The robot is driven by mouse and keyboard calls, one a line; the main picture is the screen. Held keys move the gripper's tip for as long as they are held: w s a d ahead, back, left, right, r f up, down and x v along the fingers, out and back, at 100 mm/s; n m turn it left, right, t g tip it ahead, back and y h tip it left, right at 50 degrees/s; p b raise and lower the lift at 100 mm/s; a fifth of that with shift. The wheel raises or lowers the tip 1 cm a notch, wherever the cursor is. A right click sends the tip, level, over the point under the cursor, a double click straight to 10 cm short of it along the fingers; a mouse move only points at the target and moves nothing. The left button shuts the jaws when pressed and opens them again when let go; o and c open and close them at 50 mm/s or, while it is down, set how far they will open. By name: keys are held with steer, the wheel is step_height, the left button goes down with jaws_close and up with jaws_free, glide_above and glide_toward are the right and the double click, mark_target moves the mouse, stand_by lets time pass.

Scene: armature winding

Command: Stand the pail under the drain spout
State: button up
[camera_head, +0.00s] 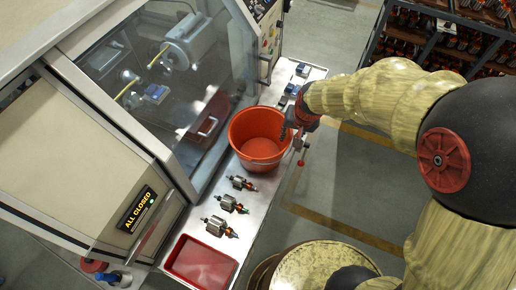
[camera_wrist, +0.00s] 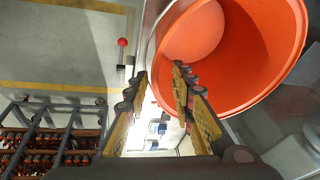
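The orange-red pail (camera_head: 258,138) stands upright and looks empty on the metal ledge in front of the machine. In the wrist view the pail (camera_wrist: 245,60) fills the upper right, with its mouth facing the camera. My gripper (camera_head: 292,128) is at the pail's right rim. In the wrist view my gripper (camera_wrist: 160,76) has its fingers apart, one over the pail's mouth and one outside it. The near rim seems to lie between them; I cannot tell whether they touch it. I cannot make out a drain spout in either view.
On the metal ledge (camera_head: 262,192), several wound armatures (camera_head: 232,203) and a red tray (camera_head: 203,262) lie nearer, and blue parts (camera_head: 293,89) lie beyond the pail. A red-knobbed lever (camera_head: 301,162) sticks out at the ledge's edge. A stocked rack (camera_head: 440,40) stands behind. A round drum top (camera_head: 325,270) is below.

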mark_target(286, 143)
steer(key=x, duration=0.7)
steer(key=shift+s+p, duration=0.35)
steer(key=shift+s, duration=0.05)
steer(key=shift+w+f, duration=0.2)
steer(key=shift+f, duration=0.25)
steer(key=c, duration=0.3)
jaws_close()
steer(key=shift+r, duration=0.1)
